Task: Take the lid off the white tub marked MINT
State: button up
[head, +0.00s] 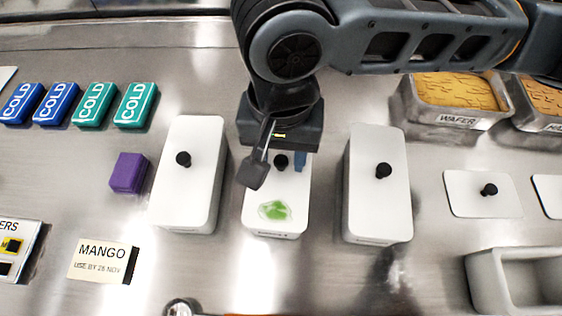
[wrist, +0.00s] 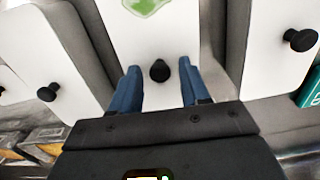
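A white lidded tub (head: 278,222) with a green smear on its lid and a black knob (head: 281,161) stands in the middle of three white tubs in the head view. Its front label is too small to read. My gripper (head: 279,158) is over this lid. In the wrist view my gripper (wrist: 160,70) is open, with one blue finger on each side of the knob (wrist: 160,71) and gaps between. The lid (wrist: 155,40) is on the tub.
White lidded tubs stand close on the left (head: 187,205) and right (head: 377,210). A purple block (head: 128,173), a MANGO card (head: 103,261) and several COLD packs (head: 136,104) lie left. A loose lid (head: 470,205), a WAFER pan (head: 450,122) and an open tub (head: 485,284) are right.

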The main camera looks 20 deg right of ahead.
grip_shut()
jog(key=shift+r, duration=0.1)
dwell(0.3)
